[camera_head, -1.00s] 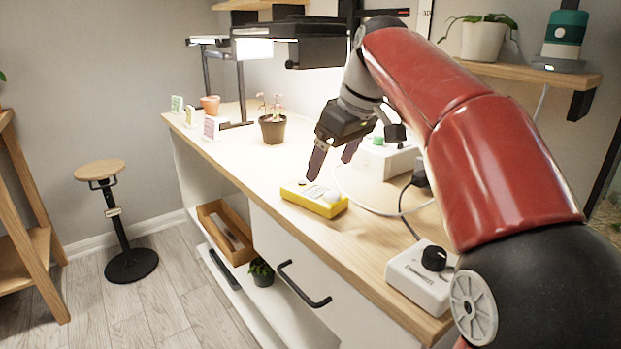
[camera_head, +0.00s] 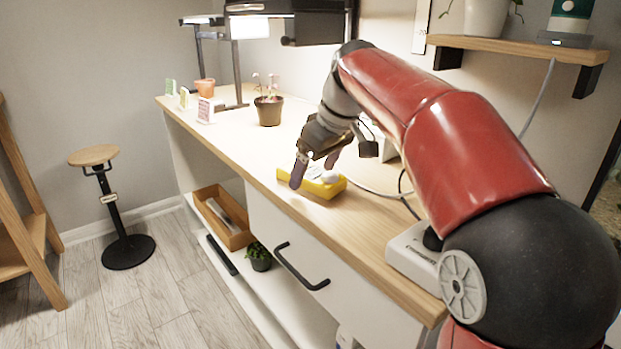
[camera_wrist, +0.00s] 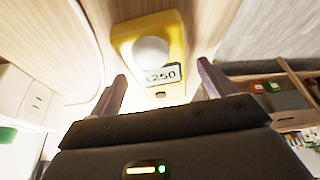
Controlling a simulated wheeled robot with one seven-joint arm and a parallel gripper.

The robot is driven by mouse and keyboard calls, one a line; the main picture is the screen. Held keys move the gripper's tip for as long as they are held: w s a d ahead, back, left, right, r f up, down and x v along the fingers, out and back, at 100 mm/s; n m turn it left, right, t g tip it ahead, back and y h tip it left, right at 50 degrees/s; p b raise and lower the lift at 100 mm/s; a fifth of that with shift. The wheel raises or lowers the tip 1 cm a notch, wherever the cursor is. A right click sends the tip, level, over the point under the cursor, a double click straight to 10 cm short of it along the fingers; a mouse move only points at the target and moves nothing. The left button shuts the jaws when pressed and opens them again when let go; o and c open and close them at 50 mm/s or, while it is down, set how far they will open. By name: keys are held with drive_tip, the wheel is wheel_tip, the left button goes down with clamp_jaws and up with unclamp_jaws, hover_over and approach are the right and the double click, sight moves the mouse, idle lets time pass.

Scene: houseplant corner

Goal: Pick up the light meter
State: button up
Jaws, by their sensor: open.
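The light meter (camera_head: 322,184) is a yellow box with a white dome, lying on the wooden counter near its front edge. In the wrist view the light meter (camera_wrist: 152,50) shows its dome and a display reading 1250, just ahead of and between the two fingers. My gripper (camera_head: 315,176) is open over the meter, with one finger in front of it toward the counter edge and one behind. The fingers of my gripper (camera_wrist: 163,88) appear on either side of the meter's near end, with nothing held. The gripper hides part of the meter in the head view.
A potted plant (camera_head: 269,109) stands further left on the counter (camera_head: 232,137), with small cards and a terracotta pot (camera_head: 204,87) beyond. A white box with a knob (camera_head: 411,258) sits to the right. A cable runs behind the meter. An open shelf with a wooden tray (camera_head: 221,217) lies below.

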drive_tip(key=shift+f, duration=0.25)
idle(0.3)
drive_tip(key=c, duration=1.2)
